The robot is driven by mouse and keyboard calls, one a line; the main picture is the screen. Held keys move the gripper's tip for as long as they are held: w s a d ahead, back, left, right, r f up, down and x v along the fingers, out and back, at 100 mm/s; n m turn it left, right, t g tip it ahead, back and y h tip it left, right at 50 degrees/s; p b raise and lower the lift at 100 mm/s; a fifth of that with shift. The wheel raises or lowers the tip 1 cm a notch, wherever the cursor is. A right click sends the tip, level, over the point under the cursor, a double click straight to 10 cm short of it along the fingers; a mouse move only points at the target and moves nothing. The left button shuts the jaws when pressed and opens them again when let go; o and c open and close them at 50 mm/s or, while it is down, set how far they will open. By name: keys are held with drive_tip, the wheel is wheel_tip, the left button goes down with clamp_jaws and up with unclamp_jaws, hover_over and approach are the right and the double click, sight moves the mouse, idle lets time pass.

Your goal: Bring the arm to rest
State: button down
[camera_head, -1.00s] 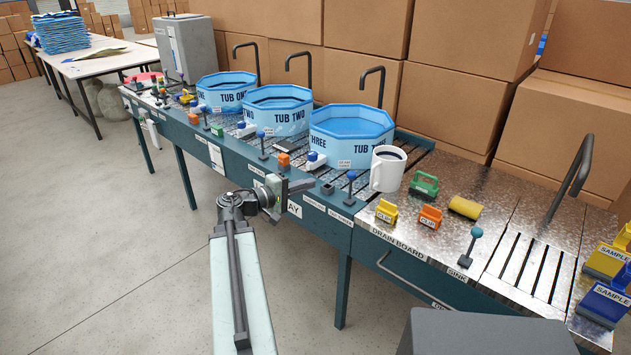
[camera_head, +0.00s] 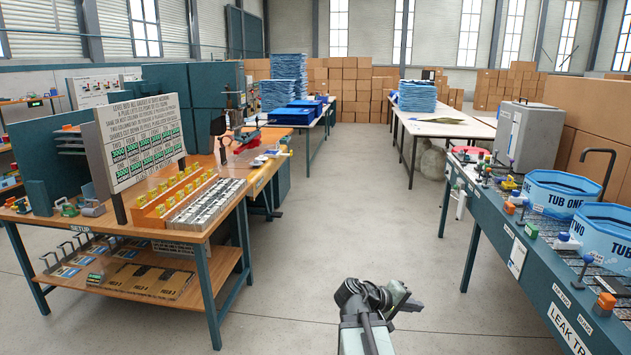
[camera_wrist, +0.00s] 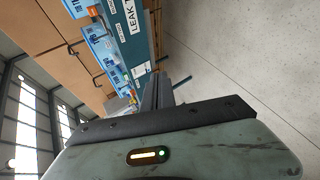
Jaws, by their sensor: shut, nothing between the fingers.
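My gripper (camera_head: 409,301) is at the lower middle of the head view, on my folded arm, over the open aisle floor. It is shut with nothing in it. In the wrist view its dark fingers (camera_wrist: 158,92) point toward the side of the leak-test bench, which appears turned on its side. The gripper is apart from the bench and touches nothing that I can see.
The bench (camera_head: 515,257) with blue tubs (camera_head: 567,190) stands at the right. A wooden setup table (camera_head: 217,206) with a sign board (camera_head: 143,138) stands at the left. White tables (camera_head: 445,125) are farther back. The concrete floor between them is clear.

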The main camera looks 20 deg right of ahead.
drive_tip(key=w+a+f+n+t+y, duration=0.1)
drive_tip(key=w+a+f+y, duration=0.2)
drive_tip(key=a, duration=0.7)
drive_tip(key=w+a+f+n+t+y, duration=0.15)
drive_tip(key=w+a+f, duration=0.25)
drive_tip(key=a, duration=0.7)
drive_tip(key=s+a+f+g+y, duration=0.1)
drive_tip(key=s+a+f+y, duration=0.2)
drive_tip(key=a, duration=0.7)
drive_tip(key=a+f+g+y, duration=0.1)
drive_tip(key=a+f+y, duration=0.1)
drive_tip(key=a+y, duration=0.5)
wheel_tip(320, 180, up, 12)
drive_tip(key=a+h+p, duration=0.2)
drive_tip(key=p, duration=1)
drive_tip(key=shift+s+f+m, duration=0.15)
drive_tip(key=shift+m, duration=0.3)
